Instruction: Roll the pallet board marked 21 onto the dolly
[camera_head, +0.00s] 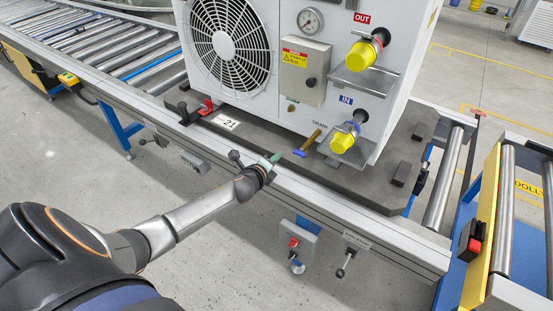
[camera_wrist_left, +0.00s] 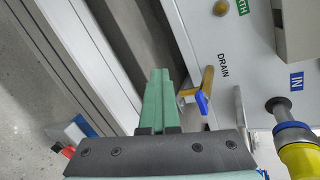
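The dark grey pallet board (camera_head: 392,180) lies on the roller conveyor under a white pump unit. Its white label reads 21 (camera_head: 226,122). The dolly (camera_head: 506,215), with rollers in a blue and yellow frame, stands at the right beyond the conveyor's end. My left gripper (camera_head: 271,160) is above the conveyor's near rail, by the board's front edge. In the left wrist view its green fingers (camera_wrist_left: 157,92) are together with nothing visible between them. They are close to the brass drain valve with a blue handle (camera_wrist_left: 202,102), seemingly apart from it. My right gripper is out of view.
A red and black clamp (camera_head: 206,107) sits at the board's left end. A control box (camera_head: 296,243) and a labelled lever (camera_head: 346,262) hang below the rail. Yellow-capped ports (camera_head: 361,55) stick out from the unit. The dolly carries a red-black handle piece (camera_head: 471,236).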

